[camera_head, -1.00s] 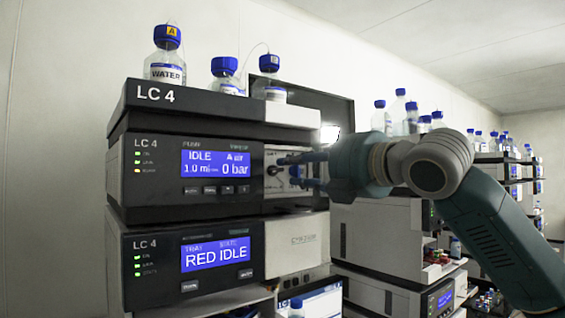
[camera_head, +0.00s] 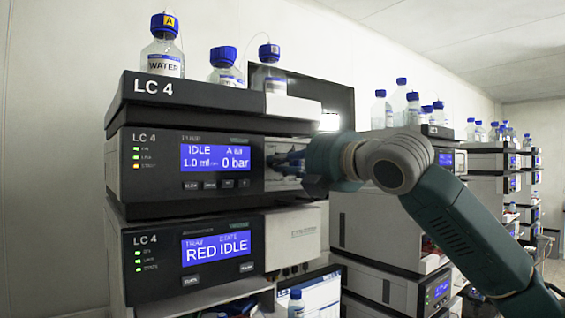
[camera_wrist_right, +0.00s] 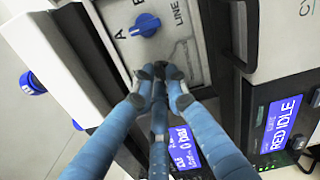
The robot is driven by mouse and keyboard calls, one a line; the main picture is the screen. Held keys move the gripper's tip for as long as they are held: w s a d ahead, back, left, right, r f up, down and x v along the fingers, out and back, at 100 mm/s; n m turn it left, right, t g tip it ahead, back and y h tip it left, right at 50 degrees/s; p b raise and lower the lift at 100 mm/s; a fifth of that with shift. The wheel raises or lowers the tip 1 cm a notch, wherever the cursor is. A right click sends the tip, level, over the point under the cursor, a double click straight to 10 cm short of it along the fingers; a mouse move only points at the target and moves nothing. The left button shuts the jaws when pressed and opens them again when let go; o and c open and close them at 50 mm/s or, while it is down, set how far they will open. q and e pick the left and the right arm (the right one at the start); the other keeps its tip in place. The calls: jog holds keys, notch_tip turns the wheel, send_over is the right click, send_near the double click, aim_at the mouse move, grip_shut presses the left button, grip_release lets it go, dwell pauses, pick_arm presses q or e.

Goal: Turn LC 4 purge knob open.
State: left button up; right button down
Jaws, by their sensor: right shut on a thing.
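The LC 4 pump unit (camera_head: 150,180) is in the head view, its screen (camera_head: 217,158) reading IDLE and 0 bar. My right gripper (camera_head: 280,162) reaches its right-hand front panel from the right. In the right wrist view my gripper's blue fingers (camera_wrist_right: 159,76) are drawn together at the pale panel (camera_wrist_right: 185,62), shut on the purge knob, which their dark tips mostly hide. The knob's turn angle cannot be told. A separate blue selector knob (camera_wrist_right: 145,24) sits beyond the fingertips, near the letters A, B and LINE. My left gripper is not in view.
Capped bottles (camera_head: 162,50) stand on top of the stack. The lower LC 4 unit (camera_head: 150,265) reads RED IDLE. The left wall side is clear.

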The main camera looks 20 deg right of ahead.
jog(key=shift+m+p, duration=0.9)
jog(key=shift+m, duration=0.2)
jog(key=c, duration=1.7)
grip_release()
jog(key=shift+c, duration=0.2)
jog(key=shift+d, duration=0.1)
jog(key=v, duration=1.2)
